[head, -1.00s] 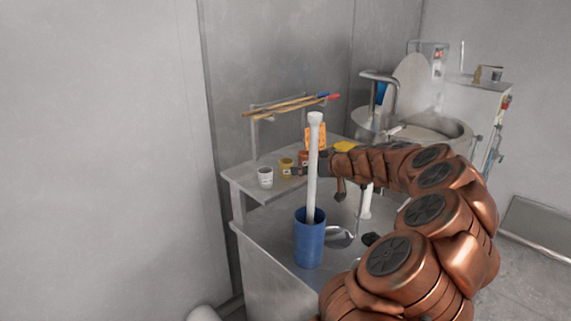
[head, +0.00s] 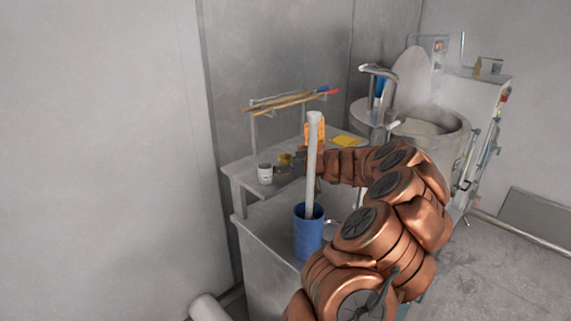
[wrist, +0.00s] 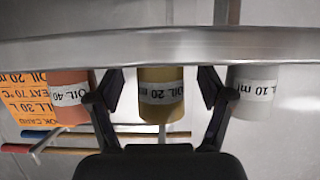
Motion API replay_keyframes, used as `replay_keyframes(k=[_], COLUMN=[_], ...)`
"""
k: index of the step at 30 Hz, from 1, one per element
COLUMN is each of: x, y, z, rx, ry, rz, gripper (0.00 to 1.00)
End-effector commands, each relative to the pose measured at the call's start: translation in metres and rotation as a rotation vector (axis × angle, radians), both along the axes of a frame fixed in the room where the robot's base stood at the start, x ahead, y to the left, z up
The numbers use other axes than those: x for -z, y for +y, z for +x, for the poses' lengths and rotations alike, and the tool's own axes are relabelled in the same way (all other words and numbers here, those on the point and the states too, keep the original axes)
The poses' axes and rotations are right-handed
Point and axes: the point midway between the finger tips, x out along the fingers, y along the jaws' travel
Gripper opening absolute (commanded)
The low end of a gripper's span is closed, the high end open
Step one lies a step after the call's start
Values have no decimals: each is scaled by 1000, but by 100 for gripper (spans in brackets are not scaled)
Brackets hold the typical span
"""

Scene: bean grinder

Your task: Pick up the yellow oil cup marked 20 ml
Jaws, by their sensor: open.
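The yellow oil cup (wrist: 161,103) shows upside down in the wrist view, with a white label reading OIL 20 ml. It stands on the metal shelf, between the two spread fingers of my gripper (wrist: 158,84). Gaps show on both sides, so the fingers appear not to touch it. In the head view the yellow cup (head: 285,158) is partly hidden behind my gripper (head: 290,168). My gripper is open and empty.
A white cup marked 10 ml (wrist: 252,97) and a reddish cup marked 40 (wrist: 69,100) stand close outside the fingers. An orange card (wrist: 30,98) is at the left. A blue container (head: 308,238) with a tall white tool (head: 312,165) stands in front of the shelf.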

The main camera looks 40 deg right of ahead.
Motion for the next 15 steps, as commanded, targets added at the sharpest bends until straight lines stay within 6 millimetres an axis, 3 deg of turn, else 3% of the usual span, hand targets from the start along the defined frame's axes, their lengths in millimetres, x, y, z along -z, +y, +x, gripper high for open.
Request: replay_keyframes(k=[5,15], x=[0,1], y=[0,0], z=[0,0], rx=[0,-1], ry=[0,0], rz=[1,1], gripper=[80,45])
